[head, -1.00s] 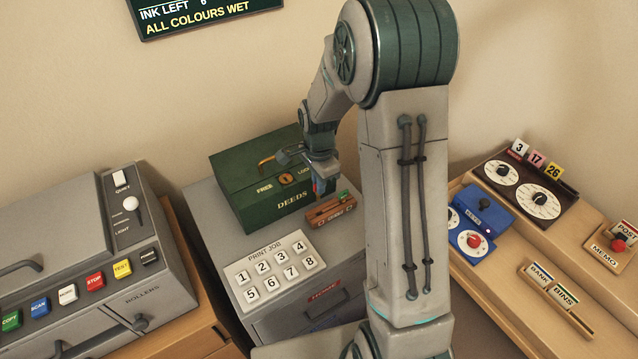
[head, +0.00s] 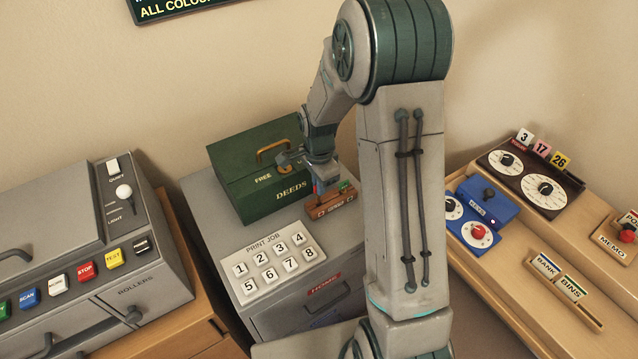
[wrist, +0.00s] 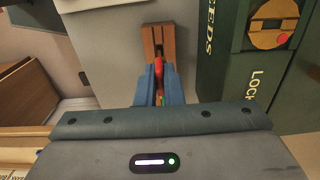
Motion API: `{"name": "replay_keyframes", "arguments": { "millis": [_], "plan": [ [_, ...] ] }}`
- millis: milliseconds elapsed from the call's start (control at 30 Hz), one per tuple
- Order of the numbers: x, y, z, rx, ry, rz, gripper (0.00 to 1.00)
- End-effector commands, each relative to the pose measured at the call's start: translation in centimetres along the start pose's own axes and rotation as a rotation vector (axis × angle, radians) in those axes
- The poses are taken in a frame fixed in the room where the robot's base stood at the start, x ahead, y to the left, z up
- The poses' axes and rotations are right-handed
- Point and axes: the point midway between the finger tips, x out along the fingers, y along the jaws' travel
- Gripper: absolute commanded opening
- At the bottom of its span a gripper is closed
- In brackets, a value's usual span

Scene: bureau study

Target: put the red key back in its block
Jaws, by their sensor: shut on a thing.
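The red key (wrist: 158,68) is held between the blue fingertips of my gripper (wrist: 159,88) in the wrist view. The brown wooden block (wrist: 149,35) with a slot lies just beyond the fingertips, and the key's front end overlaps its near part in this view. I cannot tell whether the key is in the slot or just above it. In the head view my gripper (head: 318,187) is low at the left end of the block (head: 336,205), which sits on the grey cabinet. A green piece (head: 344,186) shows on the block. The red key is mostly hidden there.
A green DEEDS box (head: 250,190) stands right behind the block, close to my gripper. A PRINT JOB keypad (head: 272,262) lies in front on the grey cabinet (head: 205,215). A printer (head: 95,270) stands left; a desk with dials (head: 530,180) is right.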

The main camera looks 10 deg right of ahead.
Motion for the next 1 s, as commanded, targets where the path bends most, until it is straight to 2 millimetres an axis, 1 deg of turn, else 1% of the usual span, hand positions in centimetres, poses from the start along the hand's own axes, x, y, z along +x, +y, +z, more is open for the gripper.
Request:
{"name": "replay_keyframes", "arguments": {
  "millis": [233, 1000],
  "plan": [
    [0.13, 0.00, 0.06, -0.013, 0.043, -0.005, 0.00],
    [0.00, -0.03, 0.02, -0.012, 0.044, -0.005, 0.00]
  ]
}}
